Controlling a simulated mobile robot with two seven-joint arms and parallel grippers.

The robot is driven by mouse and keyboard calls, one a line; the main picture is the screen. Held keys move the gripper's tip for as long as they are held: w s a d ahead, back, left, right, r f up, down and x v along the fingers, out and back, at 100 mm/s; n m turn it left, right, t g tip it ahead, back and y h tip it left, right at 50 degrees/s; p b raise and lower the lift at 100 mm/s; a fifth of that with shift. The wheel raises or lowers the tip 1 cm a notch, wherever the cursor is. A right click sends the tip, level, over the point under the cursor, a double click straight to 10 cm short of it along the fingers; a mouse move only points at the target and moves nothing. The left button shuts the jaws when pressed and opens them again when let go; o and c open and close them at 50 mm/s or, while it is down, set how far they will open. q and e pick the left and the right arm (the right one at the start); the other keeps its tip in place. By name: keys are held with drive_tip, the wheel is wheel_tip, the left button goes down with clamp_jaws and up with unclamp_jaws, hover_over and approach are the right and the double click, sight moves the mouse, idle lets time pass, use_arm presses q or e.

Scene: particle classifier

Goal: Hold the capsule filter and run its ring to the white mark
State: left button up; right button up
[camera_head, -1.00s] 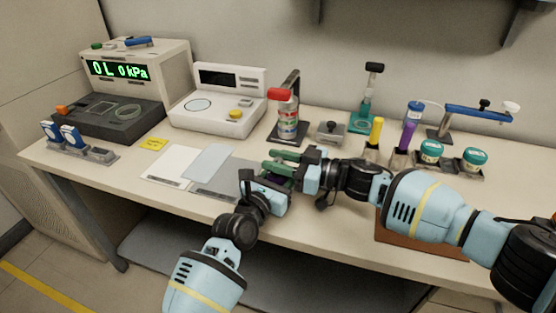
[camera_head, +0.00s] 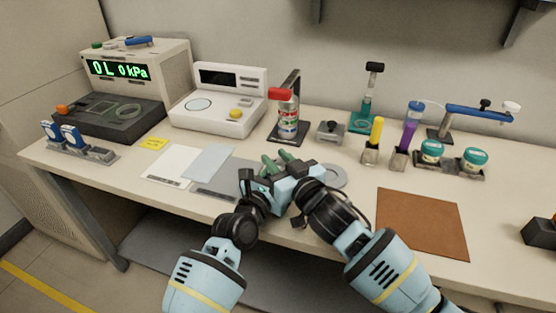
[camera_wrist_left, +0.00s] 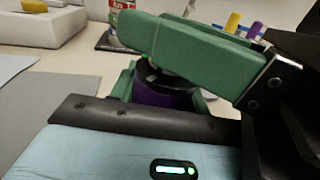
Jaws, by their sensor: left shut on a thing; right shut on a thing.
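The capsule filter (camera_wrist_left: 165,97) shows in the left wrist view as a dark purple body with a greyish top, largely covered by green fingers. A small pale speck shows near its top; I cannot tell whether it is the white mark. My left gripper (camera_head: 267,170) is shut around the body. My right gripper (camera_head: 285,160) is shut at its upper part, with one green finger (camera_wrist_left: 195,45) crossing over the top in the left wrist view. The ring is hidden by the fingers. In the head view the hands meet and hide the filter.
A grey round disc (camera_head: 335,177) lies just right of the hands. A brown mat (camera_head: 422,223) lies clear at the right front. Behind stand a red-capped can (camera_head: 287,118), a small metal block (camera_head: 329,132) and a yellow-handled tool (camera_head: 374,140). Grey and white sheets lie left.

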use_arm(q)
drive_tip(key=shift+d+f, duration=0.1)
drive_tip(key=shift+f, duration=0.05)
use_arm(e)
drive_tip(key=shift+a+r+m+t+h, duration=0.1)
drive_tip(key=shift+r+m+t+h, duration=0.2)
drive_tip(key=shift+m+h, duration=0.15)
drive_tip(key=o, duration=0.8)
drive_tip(key=shift+c, duration=0.2)
drive_tip(key=shift+f, duration=0.15)
drive_tip(key=shift+s, duration=0.15)
drive_tip(key=v, duration=1.2)
use_arm(q)
drive_tip(key=o, duration=1.6)
drive_tip(key=shift+c, duration=0.2)
